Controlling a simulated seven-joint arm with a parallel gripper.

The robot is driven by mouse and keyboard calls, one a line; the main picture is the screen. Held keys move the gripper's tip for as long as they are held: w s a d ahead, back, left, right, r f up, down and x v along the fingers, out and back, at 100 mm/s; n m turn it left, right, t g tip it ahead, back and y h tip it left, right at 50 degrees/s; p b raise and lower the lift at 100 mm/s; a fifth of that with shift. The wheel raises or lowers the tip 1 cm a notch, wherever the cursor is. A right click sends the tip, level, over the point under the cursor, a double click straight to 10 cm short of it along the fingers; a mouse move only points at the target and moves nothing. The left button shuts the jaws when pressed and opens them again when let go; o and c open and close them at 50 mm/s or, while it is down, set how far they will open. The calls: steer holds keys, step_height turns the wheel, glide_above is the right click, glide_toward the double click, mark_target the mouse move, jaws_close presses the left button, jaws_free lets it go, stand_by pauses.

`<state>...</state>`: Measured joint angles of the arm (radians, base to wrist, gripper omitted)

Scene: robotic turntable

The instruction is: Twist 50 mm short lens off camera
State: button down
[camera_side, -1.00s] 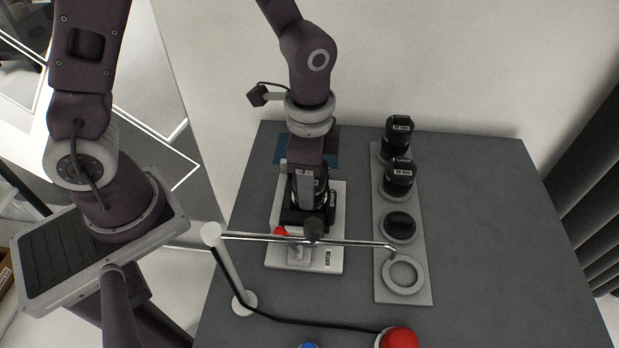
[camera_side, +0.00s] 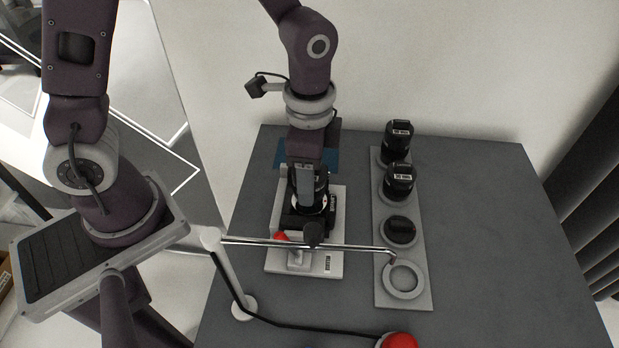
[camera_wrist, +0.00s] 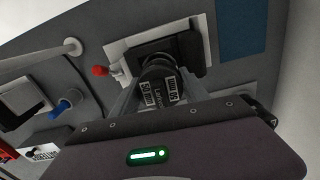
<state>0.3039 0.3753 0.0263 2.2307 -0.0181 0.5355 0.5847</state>
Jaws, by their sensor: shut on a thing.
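The camera (camera_side: 296,222) is a black body fixed on a light grey plate (camera_side: 334,262). A black lens (camera_wrist: 160,90) with white labels stands upright over it, and I cannot tell whether it is still joined to the camera. My gripper (camera_side: 308,200) points down and is shut on this lens. In the wrist view, my gripper (camera_wrist: 160,98) has one finger on each side of the lens, with the camera body (camera_wrist: 185,55) behind it. In the side view, one grey finger hides part of the lens.
A grey rack (camera_side: 380,225) to the right holds two tall black lenses (camera_side: 398,140) (camera_side: 398,182), a low black piece (camera_side: 401,230) and an empty ring (camera_side: 403,279). A metal rod (camera_side: 350,246) crosses in front of the camera. A red knob (camera_side: 400,341) is near the front. The right tabletop is clear.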

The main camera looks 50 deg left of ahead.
steer(key=shift+r, duration=1.15)
steer(key=shift+d, duration=0.1)
